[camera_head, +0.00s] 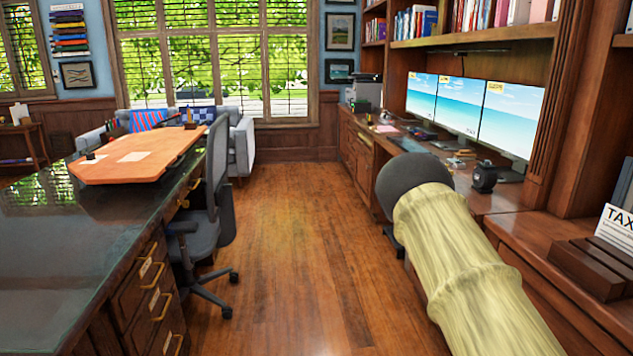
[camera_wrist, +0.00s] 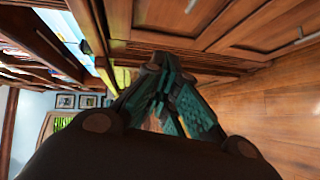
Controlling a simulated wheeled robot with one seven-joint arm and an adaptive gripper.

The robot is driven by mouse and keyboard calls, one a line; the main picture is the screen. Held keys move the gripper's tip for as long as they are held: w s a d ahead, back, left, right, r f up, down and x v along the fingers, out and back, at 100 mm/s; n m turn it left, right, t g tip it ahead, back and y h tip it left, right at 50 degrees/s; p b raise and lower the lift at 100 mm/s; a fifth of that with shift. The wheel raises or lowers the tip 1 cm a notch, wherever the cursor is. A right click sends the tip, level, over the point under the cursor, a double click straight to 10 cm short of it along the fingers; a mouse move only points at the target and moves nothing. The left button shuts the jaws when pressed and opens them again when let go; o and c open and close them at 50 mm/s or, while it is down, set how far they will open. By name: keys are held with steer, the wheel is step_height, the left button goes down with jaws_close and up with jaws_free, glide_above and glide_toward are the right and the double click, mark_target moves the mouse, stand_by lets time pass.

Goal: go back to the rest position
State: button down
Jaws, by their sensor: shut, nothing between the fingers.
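My gripper (camera_wrist: 167,72) shows in the wrist view, with its dark and teal fingers drawn together and nothing held between them. It points toward the wood cabinet front (camera_wrist: 200,30), which fills the top of that view. I cannot tell whether the fingertips touch the wood. In the head view my arm, in a pale yellow cover, reaches from the lower right toward the right-hand counter. Its dark rounded end is in front of the counter edge, and my gripper cannot be made out there.
The right-hand wood counter (camera_head: 380,145) carries several monitors (camera_head: 458,106) and a dark round device (camera_head: 485,177). Dark wood blocks (camera_head: 598,266) lie nearer. At left stand a glossy desk (camera_head: 50,262) and a grey office chair (camera_head: 213,200). The wood floor (camera_head: 297,240) between is open.

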steer(key=s+a+f+m+g+y, duration=0.25)
steer(key=s+a+f, duration=0.25)
steer(key=s+f, duration=0.6)
steer(key=s+a+f+m+g+y, duration=0.25)
steer(key=s+a+f, duration=0.3)
steer(key=s, duration=0.35)
steer(key=s+a+f+m+g+y, duration=0.1)
steer(key=s+a+f+g+y, duration=0.2)
steer(key=s+a, duration=0.5)
steer(key=s+a+f+m+g+y, duration=0.1)
steer(key=s+a+f+m+g, duration=0.1)
steer(key=s+a+f, duration=0.55)
steer(key=s+a+r+m+g+y, duration=0.1)
steer(key=s+a+r+g, duration=0.15)
steer(key=s, duration=0.85)
step_height(320, 180, up, 20)
steer(key=p, duration=1.9)
steer(key=shift+w+a+f+p, duration=0.2)
steer(key=shift+a+p, duration=0.1)
